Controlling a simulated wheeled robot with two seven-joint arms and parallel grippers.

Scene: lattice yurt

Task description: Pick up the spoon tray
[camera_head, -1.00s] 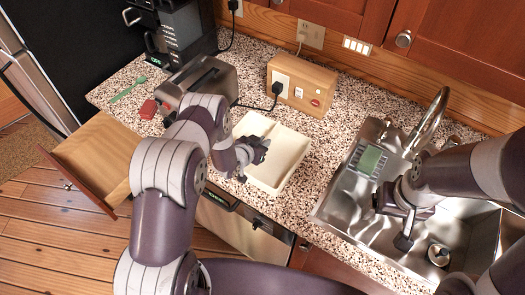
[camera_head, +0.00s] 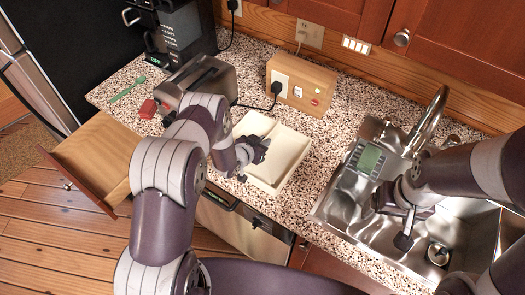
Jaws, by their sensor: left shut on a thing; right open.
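The spoon tray (camera_head: 290,152) is a cream-white tray with a divider, lying on the speckled counter in the middle of the camera_head view. My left gripper (camera_head: 254,158) is at the tray's left side and shut on its left wall; the gripper hides part of that side. My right gripper (camera_head: 402,226) is open and empty above the steel sink, well to the right of the tray.
A toaster (camera_head: 196,84), a red block (camera_head: 148,109) and a green spoon-like utensil (camera_head: 128,89) are left of the tray. A wooden socket box (camera_head: 301,85) stands behind it. The sink (camera_head: 345,211) is right. An open drawer (camera_head: 97,153) juts out at left.

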